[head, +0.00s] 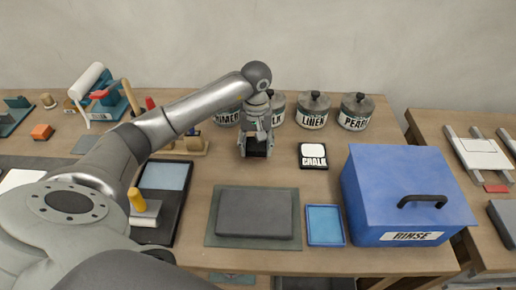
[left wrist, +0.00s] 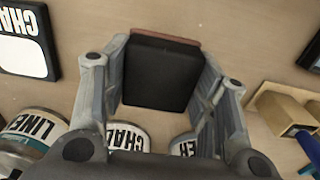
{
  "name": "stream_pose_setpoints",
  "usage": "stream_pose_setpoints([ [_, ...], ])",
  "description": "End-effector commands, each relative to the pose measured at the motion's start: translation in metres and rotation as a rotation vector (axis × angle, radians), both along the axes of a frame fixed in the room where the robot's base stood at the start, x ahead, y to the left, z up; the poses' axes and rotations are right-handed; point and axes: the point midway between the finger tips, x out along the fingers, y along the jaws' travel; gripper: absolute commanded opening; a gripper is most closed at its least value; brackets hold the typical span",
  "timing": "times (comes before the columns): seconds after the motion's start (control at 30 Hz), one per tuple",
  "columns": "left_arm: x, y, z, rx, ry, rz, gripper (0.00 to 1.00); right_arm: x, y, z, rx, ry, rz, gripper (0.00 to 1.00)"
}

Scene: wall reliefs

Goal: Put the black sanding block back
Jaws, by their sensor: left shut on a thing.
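The black sanding block (left wrist: 161,73) sits between the two fingers of my left gripper (head: 256,148), with a reddish-brown layer along one edge. In the head view the block (head: 259,151) shows low between the fingertips, partly hidden by them. My left gripper is shut on it and points down over the back middle of the table, in front of the paint tins. I cannot tell whether the block touches the tabletop. My right gripper is not in view.
Tins marked LINEN (head: 313,111) and PEARL (head: 355,112) stand behind, with others partly hidden. A CHALK card (head: 313,156) lies right of the gripper. A wooden holder (head: 190,147) is to its left. A grey slab (head: 255,213), blue tray (head: 324,225) and blue RINSE box (head: 405,195) stand nearer.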

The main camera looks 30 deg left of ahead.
Motion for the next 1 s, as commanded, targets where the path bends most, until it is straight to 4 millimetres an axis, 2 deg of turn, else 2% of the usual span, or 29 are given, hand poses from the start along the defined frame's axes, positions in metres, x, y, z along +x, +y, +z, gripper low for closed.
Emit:
stream_pose_setpoints([
  [0.17, 0.008, -0.001, -0.01, 0.0, 0.002, 0.0, 0.34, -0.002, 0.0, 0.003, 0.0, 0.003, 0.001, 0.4],
  [0.3, 0.007, -0.001, -0.027, -0.002, 0.005, 0.0, 0.34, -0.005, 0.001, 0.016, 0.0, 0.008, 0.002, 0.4],
  [0.43, 0.008, -0.001, -0.039, 0.0, 0.001, -0.001, 0.34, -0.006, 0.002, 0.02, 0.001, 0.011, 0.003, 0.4],
  [0.83, 0.009, 0.0, -0.046, 0.001, -0.002, -0.001, 0.34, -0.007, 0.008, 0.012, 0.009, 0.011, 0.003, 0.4],
  [0.87, 0.009, 0.0, -0.044, 0.001, -0.001, -0.001, 0.57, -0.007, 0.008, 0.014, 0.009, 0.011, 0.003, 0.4],
  [1.0, 0.008, 0.0, -0.044, 0.001, -0.001, -0.001, 0.75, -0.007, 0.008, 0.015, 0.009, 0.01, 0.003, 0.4],
])
